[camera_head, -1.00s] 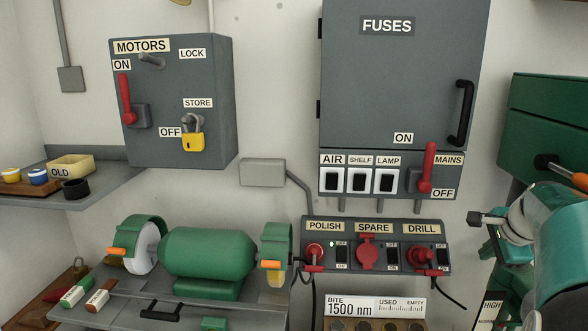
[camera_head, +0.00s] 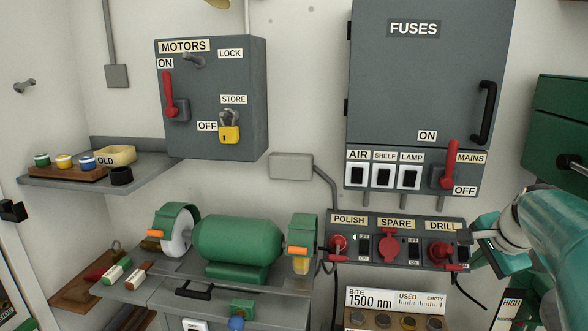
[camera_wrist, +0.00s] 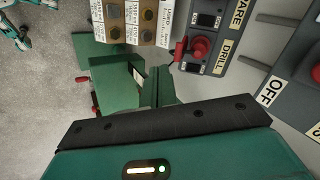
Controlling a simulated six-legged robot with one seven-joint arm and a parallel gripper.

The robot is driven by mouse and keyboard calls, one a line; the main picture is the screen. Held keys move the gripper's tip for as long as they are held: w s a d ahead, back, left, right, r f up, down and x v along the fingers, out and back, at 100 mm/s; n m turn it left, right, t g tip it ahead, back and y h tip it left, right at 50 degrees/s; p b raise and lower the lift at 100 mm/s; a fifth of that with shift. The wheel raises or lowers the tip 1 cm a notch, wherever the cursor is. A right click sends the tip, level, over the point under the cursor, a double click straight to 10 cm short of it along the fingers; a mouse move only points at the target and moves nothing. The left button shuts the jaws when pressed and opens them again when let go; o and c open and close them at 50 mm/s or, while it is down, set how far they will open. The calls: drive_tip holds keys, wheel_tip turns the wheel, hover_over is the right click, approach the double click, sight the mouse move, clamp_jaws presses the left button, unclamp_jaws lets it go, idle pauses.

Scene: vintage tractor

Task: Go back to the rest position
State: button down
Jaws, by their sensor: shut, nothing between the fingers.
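My teal arm comes in from the right edge of the head view. My gripper (camera_head: 484,235) is small there and partly covered by the arm. It is shut and empty, in front of the right end of the grey socket panel (camera_head: 346,258), beside the DRILL label. In the wrist view, a black bar on a teal housing fills the bottom. The red DRILL plug (camera_wrist: 200,48) and its switch show beyond it, apart from it.
The grey FUSES cabinet (camera_head: 415,95) and MOTORS box (camera_head: 205,135) hang on the wall. A green bench grinder (camera_head: 235,245) stands lower left. A shelf (camera_head: 60,185) holds small pots. A green cabinet (camera_head: 560,140) is close to my arm at right.

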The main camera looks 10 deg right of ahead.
drive_tip(key=s+a+f+n+y, duration=0.1)
drive_tip(key=s+a+n, duration=0.3)
drive_tip(key=a, duration=0.6)
drive_tip(key=s+a+f+n, duration=0.1)
drive_tip(key=s+a+n, duration=0.1)
drive_tip(key=a+n, duration=0.65)
drive_tip(key=s+a+f+n, duration=0.4)
drive_tip(key=s+a, duration=0.4)
drive_tip(key=a, duration=0.2)
drive_tip(key=shift+a+f+n+g, duration=0.15)
drive_tip(key=shift+a+n+g, duration=0.15)
drive_tip(key=shift+n, duration=0.15)
drive_tip(key=c, duration=2.1)
unclamp_jaws()
drive_tip(key=shift+s, duration=0.1)
